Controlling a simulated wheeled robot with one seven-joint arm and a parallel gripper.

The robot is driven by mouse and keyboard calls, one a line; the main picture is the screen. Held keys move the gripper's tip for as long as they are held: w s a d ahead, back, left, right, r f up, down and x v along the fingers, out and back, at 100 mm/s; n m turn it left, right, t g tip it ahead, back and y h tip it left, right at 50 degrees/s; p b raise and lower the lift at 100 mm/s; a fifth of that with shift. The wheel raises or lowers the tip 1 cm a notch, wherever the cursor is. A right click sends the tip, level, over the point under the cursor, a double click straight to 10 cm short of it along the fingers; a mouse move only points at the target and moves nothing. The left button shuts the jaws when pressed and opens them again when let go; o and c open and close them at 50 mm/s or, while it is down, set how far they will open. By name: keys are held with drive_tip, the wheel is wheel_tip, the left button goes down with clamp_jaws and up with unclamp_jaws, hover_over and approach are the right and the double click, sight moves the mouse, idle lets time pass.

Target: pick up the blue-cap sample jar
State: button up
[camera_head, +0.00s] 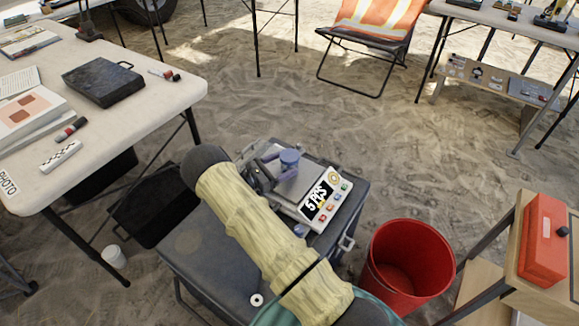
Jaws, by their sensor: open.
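A jar with a blue-purple cap (289,157) stands upright on the plate of a scale (318,202), on a small grey table (205,262). The scale has a dark display and several coloured buttons. My gripper (270,168) is open just left of the jar, at the plate. My sleeved arm hides part of it, so I cannot tell whether a finger touches the jar. A second small blue-topped thing (301,230) sits on the grey table below the scale, partly unclear.
A red bucket (407,262) stands right of the grey table. A red box (543,240) sits on a wooden stand at the right. A white table (150,90) with a dark case (98,82) is at the left. An orange-striped chair (375,25) stands behind on open sand.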

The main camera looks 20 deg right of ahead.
sight(294, 160)
drive_tip(key=d, duration=0.3)
drive_tip(key=d+b, duration=0.1)
drive_tip(key=shift+w+d, duration=0.25)
drive_tip(key=shift+d, duration=0.1)
drive_tip(key=shift+c, duration=0.4)
drive_tip(key=c, duration=1.1)
drive_tip(key=shift+r, duration=0.1)
wheel_tip(294, 160, up, 10)
drive_tip(key=p, duration=0.3)
